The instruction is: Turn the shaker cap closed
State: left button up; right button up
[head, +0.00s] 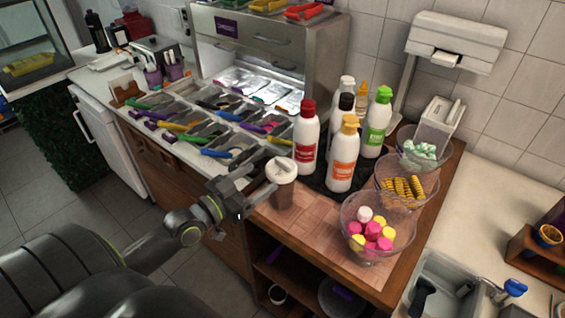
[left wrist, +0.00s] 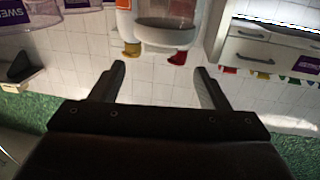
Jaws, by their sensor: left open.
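The shaker (head: 283,195) stands upright at the left edge of the wooden counter in the head view. Its body is dark brown and its cap (head: 282,169) is pale cream. My left gripper (head: 247,188) is open beside the shaker, close on its left, with its fingers pointing toward it. I cannot tell whether a finger touches it. In the left wrist view the two fingers (left wrist: 160,75) are spread with nothing held between them. A whitish rounded thing (left wrist: 165,22) shows beyond them; I cannot tell whether it is the shaker. My right gripper is not in view.
Sauce bottles (head: 345,155) stand on a dark tray right of the shaker. Glass bowls of toppings (head: 350,240) line the right edge. Topping trays (head: 225,140) lie behind to the left, below a steel cabinet (head: 310,60). Bare wooden counter (head: 300,232) lies in front.

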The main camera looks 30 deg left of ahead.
aim_at(281, 164)
pick_arm(q)
jog(key=x, duration=0.9)
